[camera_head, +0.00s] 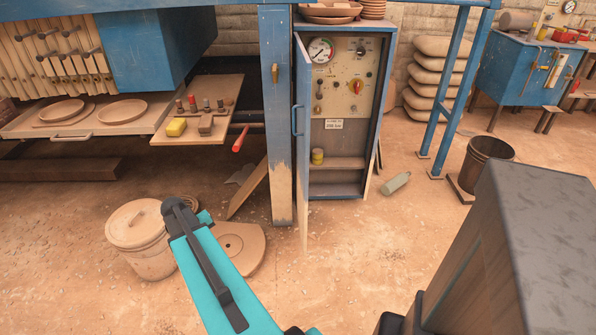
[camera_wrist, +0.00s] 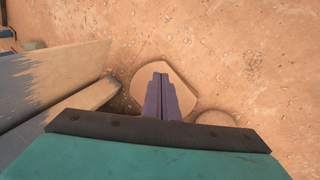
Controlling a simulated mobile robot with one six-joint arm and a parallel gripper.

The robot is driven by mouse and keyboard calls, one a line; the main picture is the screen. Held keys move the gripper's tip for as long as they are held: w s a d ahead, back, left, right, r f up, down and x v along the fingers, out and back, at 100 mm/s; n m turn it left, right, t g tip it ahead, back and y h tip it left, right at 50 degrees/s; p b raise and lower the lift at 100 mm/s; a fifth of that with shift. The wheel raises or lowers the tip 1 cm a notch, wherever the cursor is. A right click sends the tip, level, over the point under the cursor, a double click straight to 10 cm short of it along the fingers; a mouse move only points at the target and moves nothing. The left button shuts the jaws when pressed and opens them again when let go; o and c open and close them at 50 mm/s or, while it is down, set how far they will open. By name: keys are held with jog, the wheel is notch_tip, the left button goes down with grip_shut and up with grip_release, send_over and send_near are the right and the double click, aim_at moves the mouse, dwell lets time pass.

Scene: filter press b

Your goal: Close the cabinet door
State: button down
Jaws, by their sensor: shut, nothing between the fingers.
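The cabinet (camera_head: 372,150) stands at the middle back in the head view, its inside with gauge and control panel exposed. Its blue-grey door (camera_head: 303,150) is hinged on the left and stands wide open, seen almost edge-on. The door's blue handle (camera_head: 295,120) is on its left face. My gripper (camera_wrist: 160,80) is shut and empty in the wrist view, above the sandy floor. In the head view my teal arm reaches in from the bottom, left of the door and apart from it in the picture; its fingers cannot be made out there.
A blue post (camera_head: 277,150) stands left of the door. A lidded bucket (camera_head: 140,240) and a flat round-edged board (camera_head: 240,248) lie near my arm. The floor in front of the cabinet is mostly clear.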

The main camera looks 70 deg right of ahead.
jog(key=s+d+r+m+h+b, duration=0.1)
jog(key=s+d+r+m, duration=0.1)
jog(key=s+d+r, duration=0.2)
jog(key=s+d+r+m+g+h, duration=0.1)
jog(key=s+d+r, duration=0.4)
jog(key=d+r, duration=0.5)
jog(key=s+d+r+m+h+b, duration=0.1)
jog(key=s+d+r+m, duration=0.2)
jog(key=d, duration=1.2)
notch_tip(320, 180, up, 5)
jog(key=shift+s+d+r+b, duration=0.1)
jog(key=shift+s+d+b, duration=0.15)
jog(key=shift+s, duration=0.95)
jog(key=s+d+f, duration=0.6)
jog(key=d+f, duration=0.1)
jog(key=f, duration=0.1)
jog(key=shift+f, duration=0.1)
